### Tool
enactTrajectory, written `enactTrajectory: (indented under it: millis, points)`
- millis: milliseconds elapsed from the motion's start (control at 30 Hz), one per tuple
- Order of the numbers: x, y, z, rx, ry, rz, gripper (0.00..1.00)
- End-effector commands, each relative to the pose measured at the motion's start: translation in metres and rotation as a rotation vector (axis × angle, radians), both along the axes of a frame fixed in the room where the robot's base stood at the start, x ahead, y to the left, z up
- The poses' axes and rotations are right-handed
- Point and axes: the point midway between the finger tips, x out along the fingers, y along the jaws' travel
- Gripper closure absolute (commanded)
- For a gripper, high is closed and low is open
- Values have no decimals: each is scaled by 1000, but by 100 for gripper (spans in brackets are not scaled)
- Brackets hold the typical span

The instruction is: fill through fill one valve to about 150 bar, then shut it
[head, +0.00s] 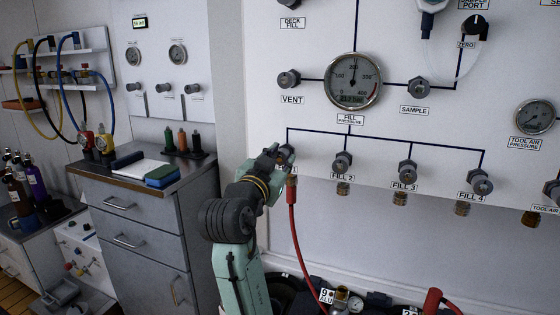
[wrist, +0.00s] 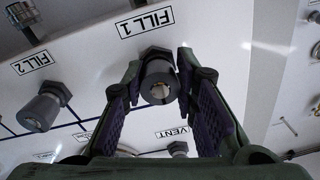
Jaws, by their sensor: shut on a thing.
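My gripper (head: 280,158) is at the fill one valve at the left end of the fill row. In the wrist view, the pads of my gripper (wrist: 160,84) sit on both sides of the dark fill one knob (wrist: 157,68), closed on it, below the FILL 1 label (wrist: 147,20) in that picture. In the head view the arm hides most of this knob. A red hose (head: 292,215) hangs from the fill one outlet. The round fill pressure gauge (head: 353,92) is above right, its scale marked to 400. I cannot read its small digital figure surely.
The fill 2 (head: 342,161), fill 3 (head: 407,171) and fill 4 (head: 480,181) knobs stand to the right. The vent knob (head: 288,79) is above my gripper, and the sample knob (head: 418,87) is right of the gauge. A grey drawer cabinet (head: 135,232) stands left.

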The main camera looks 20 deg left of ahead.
Motion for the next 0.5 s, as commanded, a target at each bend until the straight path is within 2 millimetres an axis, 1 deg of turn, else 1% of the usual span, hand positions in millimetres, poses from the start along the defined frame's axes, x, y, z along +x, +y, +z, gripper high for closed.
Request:
enactTrajectory:
  millis: [300, 333, 500]
  points:
    - [0, 1, 1, 2, -2, 4, 100]
    - [0, 1, 1, 2, -2, 4, 72]
    - [0, 1, 1, 1, -2, 3, 60]
